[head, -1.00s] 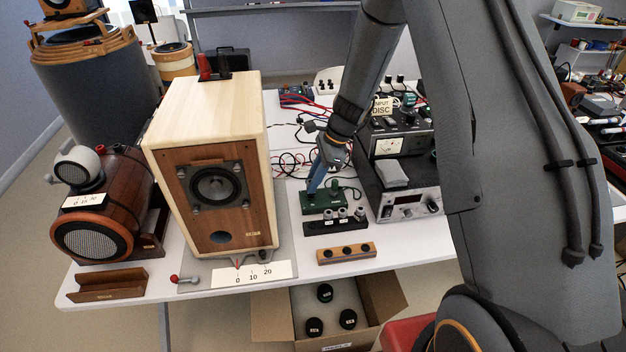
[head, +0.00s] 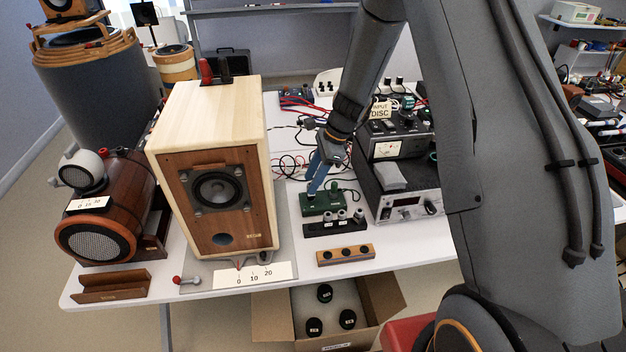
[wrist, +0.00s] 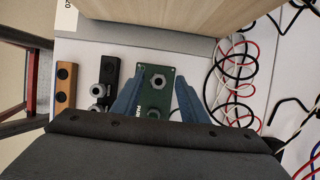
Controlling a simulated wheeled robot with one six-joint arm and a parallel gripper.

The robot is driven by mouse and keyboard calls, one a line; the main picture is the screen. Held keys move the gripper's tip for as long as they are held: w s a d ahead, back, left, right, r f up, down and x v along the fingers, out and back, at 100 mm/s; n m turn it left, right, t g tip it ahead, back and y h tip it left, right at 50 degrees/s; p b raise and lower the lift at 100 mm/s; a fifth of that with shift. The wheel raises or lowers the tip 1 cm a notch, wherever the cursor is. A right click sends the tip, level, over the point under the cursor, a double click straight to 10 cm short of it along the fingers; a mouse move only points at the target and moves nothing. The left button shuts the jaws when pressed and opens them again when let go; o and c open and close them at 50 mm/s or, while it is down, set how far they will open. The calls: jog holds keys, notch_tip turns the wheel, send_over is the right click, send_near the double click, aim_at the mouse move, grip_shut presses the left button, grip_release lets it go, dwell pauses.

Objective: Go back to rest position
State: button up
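My gripper (head: 322,180) is over the green box (head: 318,204) on the white table, with its blue fingers pointing down. In the wrist view the fingers (wrist: 158,97) stand apart on either side of the green box (wrist: 155,102), which has a round metal fitting on top. Nothing shows held between the fingers. How high the fingertips are above the box is hard to tell. My arm comes down from the top of the head view, right of the wooden speaker (head: 215,180).
A black holder (head: 335,228) with metal plugs and a wooden block with holes (head: 345,254) lie in front of the green box. Stacked electronics (head: 405,180) stand close on the right. Loose red and black cables (wrist: 232,85) lie beside the box. An open carton (head: 375,305) is below the table edge.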

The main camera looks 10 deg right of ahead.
jog(key=shift+r+p, duration=1.75)
jog(key=shift+r, duration=0.95)
jog(key=shift+s+d+r, duration=0.1)
jog(key=shift+s+r, duration=0.05)
jog(key=shift+s, duration=0.05)
jog(key=s+d+r+n+h+b, duration=0.2)
jog(key=s+d+r+n, duration=0.2)
jog(key=s+n, duration=0.5)
jog(key=s+d+r+n+t+h+b, duration=0.1)
jog(key=s+d+r+n+h+b, duration=0.1)
jog(key=s+n, duration=0.7)
jog(key=s+d+r+b, duration=0.1)
jog(key=s+d+r, duration=0.1)
jog(key=s, duration=0.3)
jog(key=shift+s, duration=0.3)
